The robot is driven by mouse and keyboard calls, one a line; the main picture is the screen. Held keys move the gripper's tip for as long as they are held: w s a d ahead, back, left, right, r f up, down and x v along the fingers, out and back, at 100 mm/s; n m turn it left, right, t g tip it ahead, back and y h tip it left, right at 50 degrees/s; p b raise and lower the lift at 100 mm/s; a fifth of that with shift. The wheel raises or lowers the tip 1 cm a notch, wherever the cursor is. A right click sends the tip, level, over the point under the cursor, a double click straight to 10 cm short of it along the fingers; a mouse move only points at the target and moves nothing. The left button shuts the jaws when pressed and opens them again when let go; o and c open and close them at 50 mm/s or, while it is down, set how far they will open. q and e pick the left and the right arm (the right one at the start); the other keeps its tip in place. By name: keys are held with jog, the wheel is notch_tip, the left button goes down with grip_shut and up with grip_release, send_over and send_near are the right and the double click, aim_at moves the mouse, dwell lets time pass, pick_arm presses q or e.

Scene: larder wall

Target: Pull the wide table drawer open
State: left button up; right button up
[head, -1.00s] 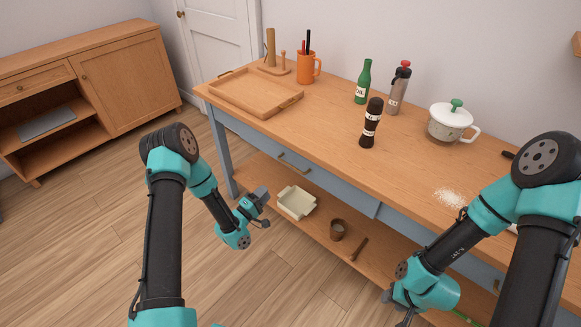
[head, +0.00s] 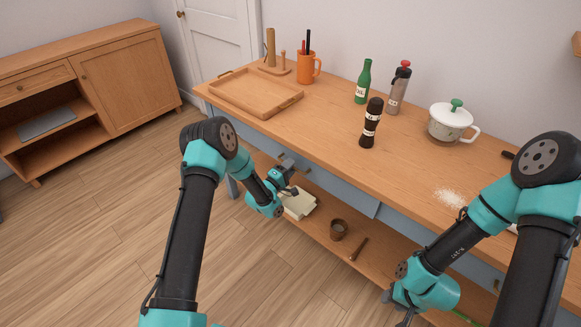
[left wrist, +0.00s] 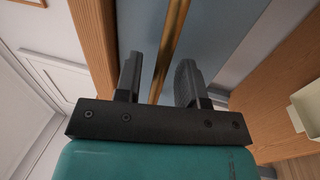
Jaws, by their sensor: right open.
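The wide drawer's blue-grey front (head: 340,188) is under the wooden table top and looks flush with the frame. Its brass bar handle (left wrist: 172,45) runs between the two fingers of my left gripper (left wrist: 159,78) in the left wrist view. The fingers are apart, one on each side of the bar, with gaps showing, so the gripper is open. In the head view my left gripper (head: 290,181) is just in front of the drawer, and my arm partly hides the handle and front. My right gripper (head: 396,307) is open and low at the table's front right.
The lower shelf holds a cream dish (head: 300,204), a brown cup (head: 339,230) and a wooden utensil (head: 358,249). On top are a wooden tray (head: 256,94), a dark pepper mill (head: 371,123), bottles and a lidded pot (head: 450,122). The floor in front is clear.

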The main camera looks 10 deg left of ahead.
pick_arm(q)
jog(key=shift+w+d+r, duration=0.1)
jog(key=shift+w, duration=0.15)
grip_shut()
dwell(0.4)
